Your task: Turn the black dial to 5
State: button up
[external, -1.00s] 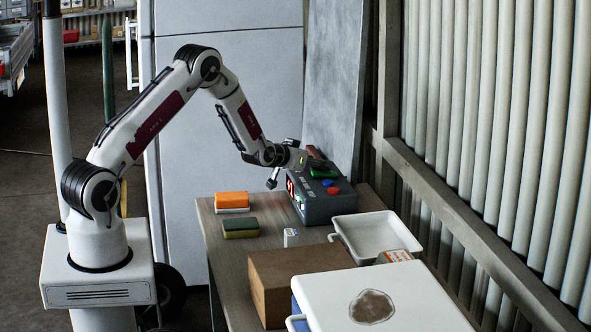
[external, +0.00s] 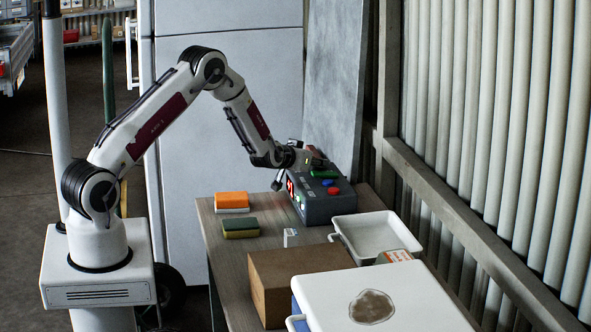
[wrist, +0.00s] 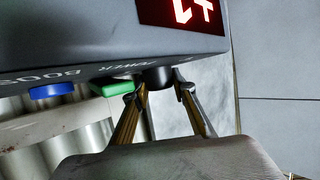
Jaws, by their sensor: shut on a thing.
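The grey control box (external: 325,207) stands at the back of the table, with its red-lit display facing left. In the wrist view, the black dial (wrist: 157,78) sticks out of the box beside the word POWER. My gripper (wrist: 163,88) has one finger on each side of the dial and is shut on it. In the external view, my gripper (external: 311,161) is at the far top of the box, and the dial is hidden there. The red display (wrist: 182,14) is cut off by the frame edge, so I cannot read its number for sure.
A green button (wrist: 112,87) sits close to my finger, with a blue button (wrist: 52,91) beyond it. A white tray (external: 345,225), a brown box (external: 297,283) and sponges (external: 240,228) stand nearer on the table. A grey panel (external: 333,80) rises behind.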

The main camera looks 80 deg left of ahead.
jog(key=shift+w+a+r+n+g+y, duration=0.1)
jog(key=shift+r+n+g+y, duration=0.05)
jog(key=shift+n+g+y, duration=0.5)
jog(key=shift+a+r+n+g+y, duration=0.15)
jog(key=shift+n+g+y, duration=0.35)
jog(key=shift+n, duration=0.25)
jog(key=shift+d+f+g, duration=0.1)
jog(key=shift+d+g, duration=0.05)
jog(key=shift+g, duration=0.1)
jog(key=o, duration=1.1)
jog(key=shift+c, duration=0.2)
jog(key=shift+o, duration=0.3)
jog(key=shift+f, duration=0.1)
jog(key=shift+d, duration=0.1)
jog(key=shift+d, duration=0.1)
jog(key=shift+v, duration=5.95)
